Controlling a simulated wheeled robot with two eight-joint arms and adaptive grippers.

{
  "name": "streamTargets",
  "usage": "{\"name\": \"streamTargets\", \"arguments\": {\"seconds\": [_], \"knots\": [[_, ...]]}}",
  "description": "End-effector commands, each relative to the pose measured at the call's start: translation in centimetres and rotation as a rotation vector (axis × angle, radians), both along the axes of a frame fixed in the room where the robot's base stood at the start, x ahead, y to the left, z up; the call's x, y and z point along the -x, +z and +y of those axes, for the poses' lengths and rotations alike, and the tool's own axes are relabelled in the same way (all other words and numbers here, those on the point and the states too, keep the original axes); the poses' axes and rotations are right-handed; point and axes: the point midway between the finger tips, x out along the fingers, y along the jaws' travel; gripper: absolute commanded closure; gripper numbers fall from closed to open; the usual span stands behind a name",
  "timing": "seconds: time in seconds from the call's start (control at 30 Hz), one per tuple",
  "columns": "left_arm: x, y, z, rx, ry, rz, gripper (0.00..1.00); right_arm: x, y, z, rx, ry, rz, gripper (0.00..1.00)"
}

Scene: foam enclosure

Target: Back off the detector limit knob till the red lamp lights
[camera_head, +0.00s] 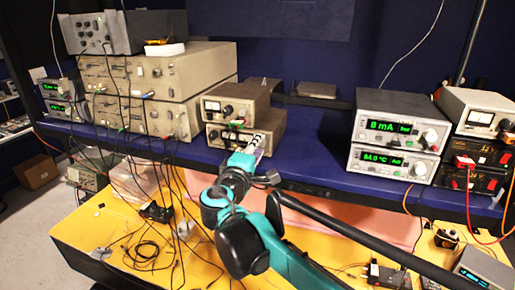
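My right gripper (257,143) reaches up from the lower right on a teal and black arm. Its tip is in front of the lower of two small beige meter units (268,130), over the right part of its front. The fingers are small and partly merge with the unit, so I cannot tell whether they are open or touching a knob. The upper beige unit (252,92) has a dial meter and small controls. No label for the detector limit knob is readable, and I see no clearly lit red lamp on these units. My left gripper is out of view.
Two white units with green displays (392,130) stand to the right on the blue shelf (315,160). Large beige instruments (150,85) stand to the left. Black cables hang down over the yellow bench (95,235). Bare shelf lies between the beige and white units.

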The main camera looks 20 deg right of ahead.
Motion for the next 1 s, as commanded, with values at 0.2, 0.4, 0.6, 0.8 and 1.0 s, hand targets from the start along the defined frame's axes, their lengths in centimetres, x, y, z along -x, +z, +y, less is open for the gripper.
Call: {"name": "streamTargets", "arguments": {"seconds": [0.2, 0.4, 0.6, 0.8, 1.0], "knots": [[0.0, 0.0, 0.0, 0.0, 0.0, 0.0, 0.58, 2.5, 0.1, 1.7, 0.0, 0.005, 0.0, 0.7], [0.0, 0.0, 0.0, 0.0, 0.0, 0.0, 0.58, 6.2, 0.2, 4.2, 0.0, 0.006, 0.0, 0.7], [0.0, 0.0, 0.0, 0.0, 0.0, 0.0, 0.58, 9.0, 0.2, 5.9, 0.0, 0.004, 0.001, 0.7], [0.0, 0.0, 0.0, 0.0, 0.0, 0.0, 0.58, 10.0, 0.2, 6.4, 0.0, 0.001, 0.0, 0.7], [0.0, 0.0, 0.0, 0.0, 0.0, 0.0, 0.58, 10.0, 0.2, 6.4, 0.0, 0.0, 0.0, 0.7]]}}
